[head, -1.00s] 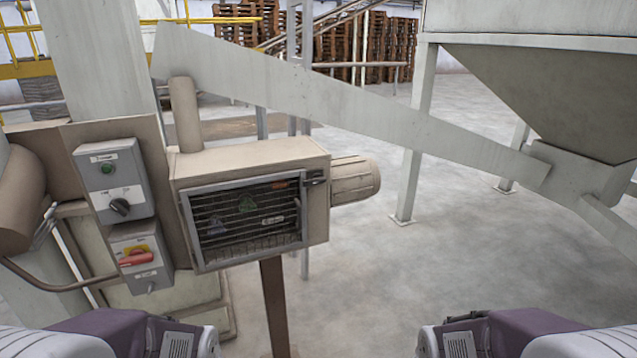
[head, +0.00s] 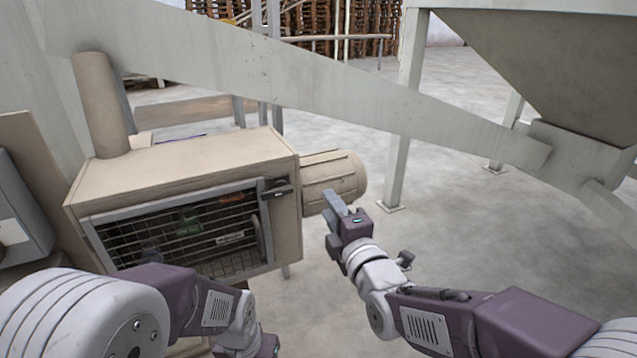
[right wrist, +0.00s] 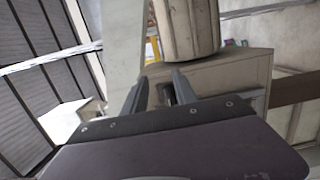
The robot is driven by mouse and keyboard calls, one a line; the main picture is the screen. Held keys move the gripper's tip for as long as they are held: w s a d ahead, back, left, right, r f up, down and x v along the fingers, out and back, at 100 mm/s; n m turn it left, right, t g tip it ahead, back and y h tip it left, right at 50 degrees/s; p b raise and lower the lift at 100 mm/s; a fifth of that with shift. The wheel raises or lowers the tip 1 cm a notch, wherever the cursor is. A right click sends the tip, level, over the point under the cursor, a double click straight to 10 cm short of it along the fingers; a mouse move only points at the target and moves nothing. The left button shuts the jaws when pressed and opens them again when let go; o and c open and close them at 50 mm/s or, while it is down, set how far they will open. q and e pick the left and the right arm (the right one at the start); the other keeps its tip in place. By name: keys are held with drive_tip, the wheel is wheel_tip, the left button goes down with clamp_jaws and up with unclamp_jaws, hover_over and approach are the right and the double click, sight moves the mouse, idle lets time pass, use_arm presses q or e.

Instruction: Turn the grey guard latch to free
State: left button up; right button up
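The grey guard latch (head: 277,191) sits at the upper right corner of the mesh guard (head: 190,236) on the front of a beige box. It looks dark and small, and its exact turn is hard to read. My right gripper (head: 335,203) is to the right of the latch, apart from it, in front of the motor. In the right wrist view its two fingers (right wrist: 160,84) stand apart with nothing clearly held between them. I cannot make out the latch in that view. My left arm reaches in at the lower left below the guard, and its fingers are out of the picture.
The beige box (head: 185,165) has a ribbed motor (head: 333,177) on its right side, close to my right gripper; the motor also shows in the right wrist view (right wrist: 187,28). A grey control box (head: 18,225) is at the left edge. A sloping white chute (head: 310,80) crosses above. Floor to the right is open.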

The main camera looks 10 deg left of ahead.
drive_tip(key=a+y, duration=0.1)
drive_tip(key=a, duration=0.2)
drive_tip(key=n+g+y, duration=0.1)
drive_tip(key=n, duration=0.1)
approach(284, 193)
drive_tip(key=shift+m, duration=0.3)
drive_tip(key=p+x, duration=0.1)
drive_tip(key=x, duration=0.6)
drive_tip(key=shift+w+a+p, duration=0.2)
drive_tip(key=shift+a+p, duration=0.05)
drive_tip(key=shift+p, duration=0.05)
drive_tip(key=shift+w+a+f, duration=0.1)
drive_tip(key=shift+w+a, duration=0.05)
drive_tip(key=shift+w, duration=0.35)
use_arm(q)
drive_tip(key=shift+s+r, duration=0.45)
drive_tip(key=shift+r, duration=0.3)
use_arm(e)
drive_tip(key=shift+s, duration=0.15)
clamp_jaws()
